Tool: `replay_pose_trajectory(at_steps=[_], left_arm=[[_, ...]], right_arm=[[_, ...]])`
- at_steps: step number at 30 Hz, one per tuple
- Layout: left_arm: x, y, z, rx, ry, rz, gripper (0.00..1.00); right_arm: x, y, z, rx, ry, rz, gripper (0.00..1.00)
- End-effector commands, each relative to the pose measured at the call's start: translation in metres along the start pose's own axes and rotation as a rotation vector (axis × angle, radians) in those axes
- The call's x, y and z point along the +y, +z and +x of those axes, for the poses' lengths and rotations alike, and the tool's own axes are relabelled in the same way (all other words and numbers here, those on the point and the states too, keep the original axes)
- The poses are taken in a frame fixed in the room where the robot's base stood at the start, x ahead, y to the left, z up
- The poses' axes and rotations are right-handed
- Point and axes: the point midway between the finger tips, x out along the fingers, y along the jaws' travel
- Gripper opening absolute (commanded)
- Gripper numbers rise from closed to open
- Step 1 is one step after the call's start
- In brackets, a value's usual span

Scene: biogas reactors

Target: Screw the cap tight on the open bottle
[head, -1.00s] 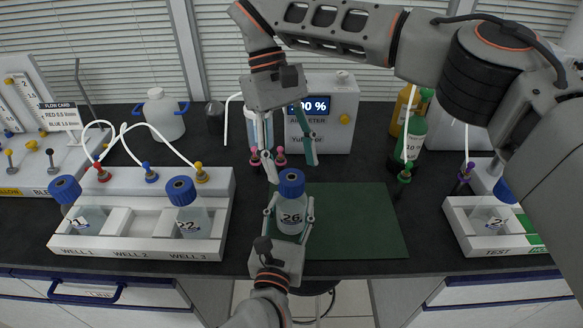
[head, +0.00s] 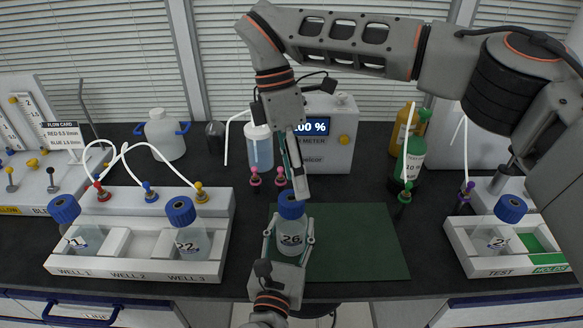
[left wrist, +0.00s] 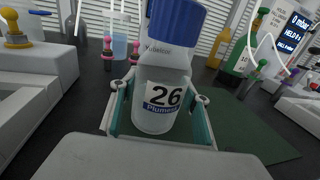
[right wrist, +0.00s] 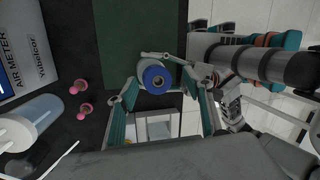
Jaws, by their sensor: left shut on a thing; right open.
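The bottle labelled 26 (head: 291,240) is upright at the front left of the dark green mat (head: 360,245). Its blue cap (head: 291,206) sits on its neck; how tight it is cannot be seen. My left gripper (head: 289,238) is shut around the bottle body from the front, as the left wrist view shows with the bottle (left wrist: 158,100) between its fingers. My right gripper (head: 298,190) points down just above the cap, fingers seen nearly edge-on. In the right wrist view its fingers are spread, with the cap (right wrist: 156,78) between and beyond them, apparently untouched.
A white rack (head: 135,265) with capped bottles 21 and 22 (head: 187,240) stands left. Another rack (head: 480,262) with a capped bottle (head: 500,232) stands right. Behind are pink valves (head: 255,177), a clear bottle (head: 260,150), the meter (head: 325,150) and a green bottle (head: 411,160).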

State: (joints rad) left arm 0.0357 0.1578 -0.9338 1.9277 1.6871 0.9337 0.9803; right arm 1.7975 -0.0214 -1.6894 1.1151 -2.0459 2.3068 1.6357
Motion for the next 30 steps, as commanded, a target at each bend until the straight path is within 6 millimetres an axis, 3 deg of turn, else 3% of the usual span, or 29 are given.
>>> replay_pose_trajectory(at_steps=[16,30], left_arm=[[0.0,0.0,0.0,0.001,0.0,0.0,0.0],[0.0,0.0,0.0,0.001,0.0,0.0,0.0]], right_arm=[[-0.002,0.002,-0.009,-0.04,0.146,-1.203,0.51],[-0.009,-0.004,-0.018,-0.195,0.253,-2.184,0.51]])
